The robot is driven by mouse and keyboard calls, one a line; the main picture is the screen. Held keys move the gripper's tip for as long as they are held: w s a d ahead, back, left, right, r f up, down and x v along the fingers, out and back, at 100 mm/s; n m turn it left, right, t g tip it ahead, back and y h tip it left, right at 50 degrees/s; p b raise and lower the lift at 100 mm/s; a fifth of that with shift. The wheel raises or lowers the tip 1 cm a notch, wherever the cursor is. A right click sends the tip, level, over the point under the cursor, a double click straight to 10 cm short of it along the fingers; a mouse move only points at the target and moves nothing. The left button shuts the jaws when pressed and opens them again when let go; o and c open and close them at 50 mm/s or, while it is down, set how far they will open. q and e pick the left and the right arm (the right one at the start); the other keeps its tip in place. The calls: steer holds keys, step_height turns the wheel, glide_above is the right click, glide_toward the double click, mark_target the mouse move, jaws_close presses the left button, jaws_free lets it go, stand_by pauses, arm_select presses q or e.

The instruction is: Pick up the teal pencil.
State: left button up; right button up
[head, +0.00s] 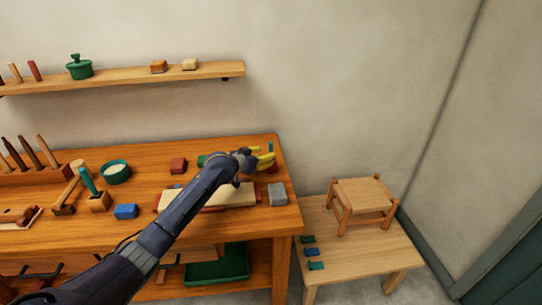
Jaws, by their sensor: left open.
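A thin teal upright stick, which looks like the teal pencil (271,146), stands at the back right of the workbench. Its lower part is hidden behind my left gripper (267,158). The gripper's yellow fingers are open and lie over or right beside the stick in the head view. I cannot tell whether they touch it. A thicker teal stick (87,181) leans in a small wooden block on the left of the bench. My right gripper is out of view.
My left arm crosses above a pale board (238,195). A low table with a stool (362,196) stands right.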

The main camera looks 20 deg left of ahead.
arm_select(q)
steer(key=x, duration=0.3)
steer(key=shift+r, duration=0.2)
steer(key=shift+x, duration=1.15)
steer(key=shift+c, duration=0.3)
jaws_close()
